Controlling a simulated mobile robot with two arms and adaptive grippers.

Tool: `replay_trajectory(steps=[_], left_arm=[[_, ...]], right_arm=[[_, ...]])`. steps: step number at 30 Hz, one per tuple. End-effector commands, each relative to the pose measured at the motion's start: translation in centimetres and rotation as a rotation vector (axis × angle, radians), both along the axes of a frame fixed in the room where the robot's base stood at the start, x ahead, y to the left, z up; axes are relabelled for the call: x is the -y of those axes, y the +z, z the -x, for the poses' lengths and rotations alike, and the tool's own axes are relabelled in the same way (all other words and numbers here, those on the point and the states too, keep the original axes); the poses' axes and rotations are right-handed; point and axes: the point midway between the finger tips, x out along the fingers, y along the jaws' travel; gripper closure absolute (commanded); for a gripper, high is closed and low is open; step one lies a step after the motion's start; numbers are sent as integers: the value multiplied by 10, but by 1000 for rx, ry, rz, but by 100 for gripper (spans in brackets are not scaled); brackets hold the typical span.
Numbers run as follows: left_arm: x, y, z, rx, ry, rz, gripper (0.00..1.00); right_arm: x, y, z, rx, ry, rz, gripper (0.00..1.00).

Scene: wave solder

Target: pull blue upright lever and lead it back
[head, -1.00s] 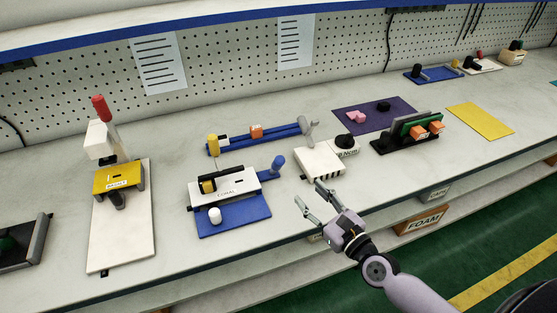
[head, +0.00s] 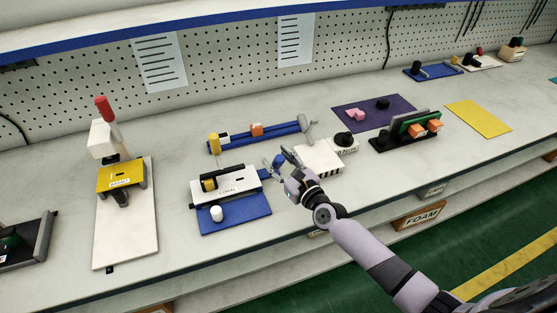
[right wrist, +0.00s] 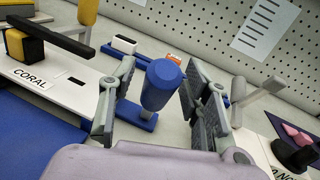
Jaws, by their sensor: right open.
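The blue upright lever (head: 279,160) stands at the right end of the white fixture marked CORAL (head: 234,184), which has a blue base plate (head: 240,217). In the right wrist view the lever's blue knob (right wrist: 162,82) is between the two finger pads. My right gripper (head: 277,158) is open around the knob. In the right wrist view its fingers (right wrist: 160,95) show a gap on both sides of the knob. My left gripper is not in view.
A white box (head: 318,156) with slots stands just right of the gripper. A blue rail (head: 285,133) with an orange block (head: 257,130) lies behind. A white press base (head: 124,230) with a red-topped handle stands at left. Free bench lies in front of the blue plate.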

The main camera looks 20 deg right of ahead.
Motion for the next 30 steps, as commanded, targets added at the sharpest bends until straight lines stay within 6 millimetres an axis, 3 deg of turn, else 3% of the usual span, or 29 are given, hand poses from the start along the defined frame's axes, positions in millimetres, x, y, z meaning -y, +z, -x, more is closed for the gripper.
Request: replay_trajectory(steps=[5, 24, 30], left_arm=[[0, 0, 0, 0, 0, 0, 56], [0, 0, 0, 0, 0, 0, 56], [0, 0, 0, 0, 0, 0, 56]], right_arm=[[0, 0, 0, 0, 0, 0, 56], [0, 0, 1, -1, 0, 0, 99], [0, 0, 1, -1, 0, 0, 100]])
